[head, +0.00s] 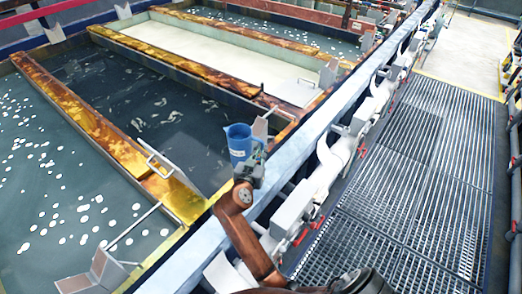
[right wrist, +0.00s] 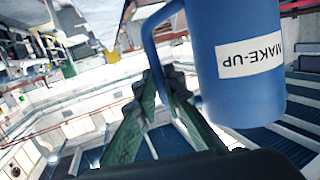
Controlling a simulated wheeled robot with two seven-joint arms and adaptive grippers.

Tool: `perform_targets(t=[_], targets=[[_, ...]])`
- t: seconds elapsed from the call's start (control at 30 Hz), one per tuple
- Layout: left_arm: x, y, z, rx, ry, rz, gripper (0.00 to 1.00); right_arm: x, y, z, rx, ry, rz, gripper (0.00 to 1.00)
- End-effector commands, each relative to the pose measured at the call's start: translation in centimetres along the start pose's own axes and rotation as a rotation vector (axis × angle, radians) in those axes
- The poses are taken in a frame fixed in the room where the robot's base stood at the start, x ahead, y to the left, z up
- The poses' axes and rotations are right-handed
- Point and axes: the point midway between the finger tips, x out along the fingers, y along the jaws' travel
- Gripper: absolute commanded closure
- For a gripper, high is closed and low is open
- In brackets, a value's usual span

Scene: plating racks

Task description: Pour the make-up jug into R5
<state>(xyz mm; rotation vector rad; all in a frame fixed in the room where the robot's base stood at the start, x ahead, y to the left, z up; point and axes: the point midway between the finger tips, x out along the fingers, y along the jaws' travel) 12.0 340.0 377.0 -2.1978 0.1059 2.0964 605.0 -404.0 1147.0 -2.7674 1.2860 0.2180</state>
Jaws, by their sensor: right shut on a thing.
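The blue make-up jug (head: 239,140) stands about upright in the head view, over the near right end of the middle dark-liquid tank (head: 150,105). My right gripper (head: 252,167) is just below and right of it, shut on the jug. In the right wrist view, the jug (right wrist: 240,85) fills the upper right with its white MAKE-UP label, and the fingers (right wrist: 165,85) meet at its handle. Its contents cannot be seen. No readable label shows which tank is R5. My left gripper is not in view.
A tank with white flecks (head: 50,180) lies left, and a cream-coloured tank (head: 215,55) lies beyond. Rusty yellow dividers (head: 95,125) separate tanks. Metal brackets (head: 100,272) stand on the rims. A pale rail (head: 325,115) runs along the tanks beside a grated walkway (head: 400,170).

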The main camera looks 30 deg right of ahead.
Motion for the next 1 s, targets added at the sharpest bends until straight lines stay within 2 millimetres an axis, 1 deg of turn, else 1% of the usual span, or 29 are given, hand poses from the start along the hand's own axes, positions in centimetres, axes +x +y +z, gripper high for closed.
perform_targets(t=[0.07,0.2,0.3,0.43,0.57,0.73,0.93,1.0], targets=[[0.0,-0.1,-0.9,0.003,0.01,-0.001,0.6,-0.2,-0.3,-0.4,-0.008,0.006,0.0,1.0],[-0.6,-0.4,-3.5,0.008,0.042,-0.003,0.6,-0.3,-1.4,-0.8,-0.062,0.006,0.006,1.0],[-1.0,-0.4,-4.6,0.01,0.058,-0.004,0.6,-0.3,-2.3,-1.0,-0.112,0.005,0.013,1.0],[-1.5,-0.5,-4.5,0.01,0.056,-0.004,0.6,-0.4,-3.4,-1.4,-0.179,0.007,0.024,1.0],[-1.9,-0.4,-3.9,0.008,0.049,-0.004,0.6,-0.4,-4.5,-1.6,-0.246,0.006,0.035,1.0],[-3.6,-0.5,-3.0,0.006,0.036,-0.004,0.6,-0.6,-4.3,-2.7,-0.336,0.005,0.051,1.0],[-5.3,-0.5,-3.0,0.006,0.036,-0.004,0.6,-0.8,-4.2,-3.7,-0.446,0.005,0.069,1.0],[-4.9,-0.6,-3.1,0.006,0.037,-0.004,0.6,-0.7,-4.2,-3.3,-0.445,0.006,0.069,1.0]])
